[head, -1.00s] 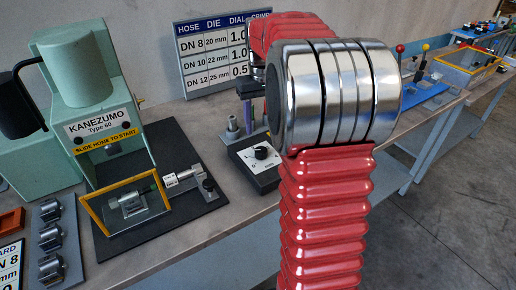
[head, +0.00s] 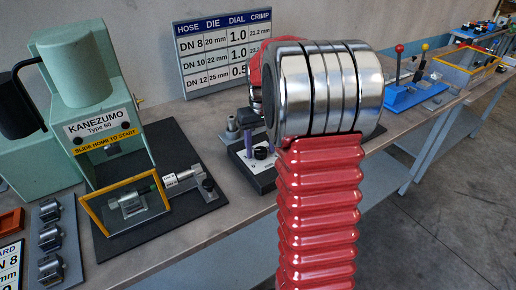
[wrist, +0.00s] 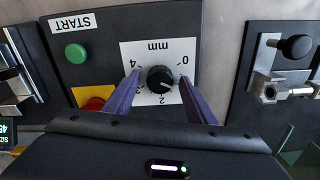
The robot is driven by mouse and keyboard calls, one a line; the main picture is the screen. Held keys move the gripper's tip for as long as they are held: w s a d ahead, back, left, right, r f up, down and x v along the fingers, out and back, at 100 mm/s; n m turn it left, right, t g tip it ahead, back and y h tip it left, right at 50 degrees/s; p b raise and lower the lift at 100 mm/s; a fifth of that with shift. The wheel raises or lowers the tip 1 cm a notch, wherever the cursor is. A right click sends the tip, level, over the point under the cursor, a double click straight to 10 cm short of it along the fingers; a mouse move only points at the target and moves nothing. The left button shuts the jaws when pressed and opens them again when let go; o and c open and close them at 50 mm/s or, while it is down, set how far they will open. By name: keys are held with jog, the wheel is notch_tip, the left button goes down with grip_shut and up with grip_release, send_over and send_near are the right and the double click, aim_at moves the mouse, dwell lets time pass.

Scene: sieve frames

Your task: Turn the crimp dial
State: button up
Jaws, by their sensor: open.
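The crimp dial is a round black knob (wrist: 160,78) on a white plate (wrist: 153,50) marked in mm, with 0 and 4 readable, in the wrist view. Its pale pointer mark seems to lie toward the lower right; its exact reading is too small to tell. In the head view the knob (head: 261,153) shows beside a purple finger. My gripper (wrist: 159,76) is open, with one purple finger on each side of the knob. A gap seems to show on both sides; contact cannot be made out. My red arm hides part of the dial box in the head view.
The dial panel carries a green START button (wrist: 76,53) and a red button on yellow (wrist: 95,102). A green press (head: 85,90) with a yellow-framed guard (head: 90,217) stands left. A settings board (head: 222,52) stands behind. A blue fixture (head: 412,94) lies right.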

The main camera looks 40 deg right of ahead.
aim_at(260, 149)
jog(key=shift+c, duration=0.5)
jog(key=c, duration=0.9)
jog(key=shift+c, duration=0.2)
jog(key=o, duration=1)
jog(key=shift+o, duration=0.2)
notch_tip(260, 149, up, 14)
jog(key=shift+f, duration=0.15)
jog(key=shift+w, duration=0.1)
